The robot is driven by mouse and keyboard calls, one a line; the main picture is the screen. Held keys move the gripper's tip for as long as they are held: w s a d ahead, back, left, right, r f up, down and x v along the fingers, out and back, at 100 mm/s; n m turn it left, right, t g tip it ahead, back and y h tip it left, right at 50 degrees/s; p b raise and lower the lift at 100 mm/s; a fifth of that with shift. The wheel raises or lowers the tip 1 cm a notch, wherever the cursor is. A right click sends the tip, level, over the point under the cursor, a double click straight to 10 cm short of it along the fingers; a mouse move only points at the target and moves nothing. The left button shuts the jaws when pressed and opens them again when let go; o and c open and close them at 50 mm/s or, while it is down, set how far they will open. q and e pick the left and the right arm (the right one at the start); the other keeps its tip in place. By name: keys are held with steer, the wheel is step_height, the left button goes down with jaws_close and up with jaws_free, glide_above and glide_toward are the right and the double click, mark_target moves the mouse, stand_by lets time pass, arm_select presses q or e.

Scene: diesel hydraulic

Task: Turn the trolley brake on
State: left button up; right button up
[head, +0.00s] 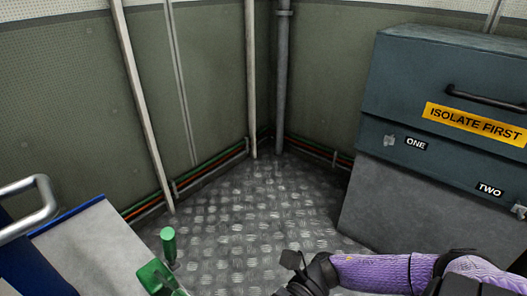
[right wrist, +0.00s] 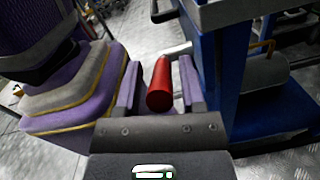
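In the right wrist view, a red cylindrical handle (right wrist: 160,84) on a short metal bar lies between the two purple fingers of my right gripper (right wrist: 159,68). The fingers are apart, with narrow gaps showing on both sides of the handle. The blue trolley frame (right wrist: 222,75) stands just right of the fingers. In the head view, the trolley (head: 85,240) is at the lower left, with a blue edge and a bent metal handle (head: 30,205). My right gripper (head: 302,276) is at the bottom centre, partly cut off. My left gripper is not in view.
A green upright grip (head: 168,245) and a larger green part (head: 155,275) stand beside the trolley. A grey-blue cabinet (head: 430,80) marked "ISOLATE FIRST" fills the right. Pipes run along the back walls. The tread-plate floor (head: 245,205) between is clear.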

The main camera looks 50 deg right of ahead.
steer(key=shift+o, duration=0.5)
steer(key=shift+d, duration=0.4)
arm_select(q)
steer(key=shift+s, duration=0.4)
arm_select(e)
steer(key=d, duration=0.9)
steer(key=shift+s+f, duration=0.2)
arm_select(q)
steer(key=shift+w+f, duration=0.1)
